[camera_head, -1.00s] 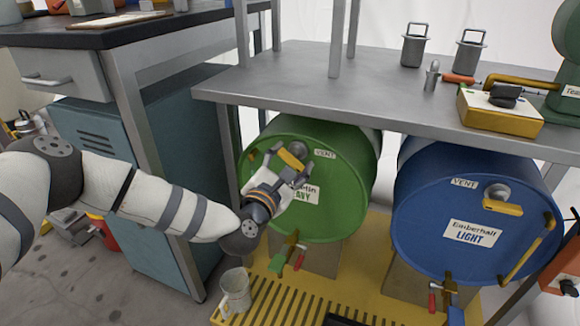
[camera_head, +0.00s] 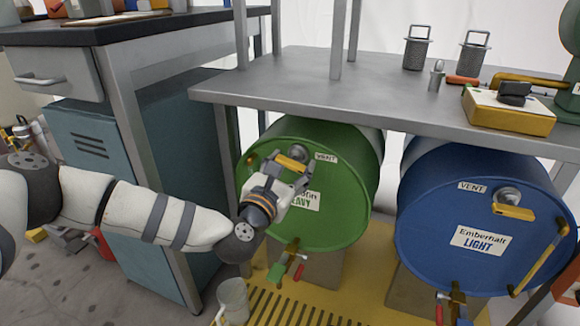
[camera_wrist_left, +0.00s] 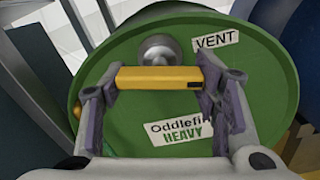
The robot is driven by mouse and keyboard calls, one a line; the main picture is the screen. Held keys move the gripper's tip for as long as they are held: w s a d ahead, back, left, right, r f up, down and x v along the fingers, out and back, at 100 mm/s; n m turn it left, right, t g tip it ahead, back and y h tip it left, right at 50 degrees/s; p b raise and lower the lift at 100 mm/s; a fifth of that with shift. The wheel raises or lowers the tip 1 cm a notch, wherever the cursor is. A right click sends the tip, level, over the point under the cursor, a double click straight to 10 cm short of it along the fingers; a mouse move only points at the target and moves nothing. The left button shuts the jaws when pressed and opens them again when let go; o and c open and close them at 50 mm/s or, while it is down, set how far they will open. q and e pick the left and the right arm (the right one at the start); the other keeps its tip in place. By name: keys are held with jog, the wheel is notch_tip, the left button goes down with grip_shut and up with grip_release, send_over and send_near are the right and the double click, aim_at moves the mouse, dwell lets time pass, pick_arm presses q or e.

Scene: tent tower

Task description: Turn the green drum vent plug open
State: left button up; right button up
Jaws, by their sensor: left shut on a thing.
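The green drum (camera_head: 340,215) lies on its side under the metal bench, its round end facing me, with a label reading "HEAVY". Its vent plug (camera_wrist_left: 158,48) is a grey knob with a yellow bar handle (camera_wrist_left: 158,77), near the top of the drum end beside the "VENT" tag (camera_wrist_left: 215,41). The yellow handle also shows in the head view (camera_head: 291,163). My left gripper (camera_wrist_left: 157,88) is shut on the yellow handle, one finger at each end of it. It also shows in the head view (camera_head: 288,172), partly covering the drum label. My right gripper is not in view.
The blue drum (camera_head: 480,235) with its own yellow vent handle (camera_head: 514,212) is to the right. The bench edge (camera_head: 330,112) runs above both drums. A teal cabinet (camera_head: 150,190) stands left. A tap (camera_head: 285,265) and a mug (camera_head: 232,302) are below.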

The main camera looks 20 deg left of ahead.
pick_arm(q)
jog(key=o, duration=1.2)
jog(key=shift+c, duration=0.2)
jog(key=s, duration=1.2)
jog(key=shift+a, duration=0.2)
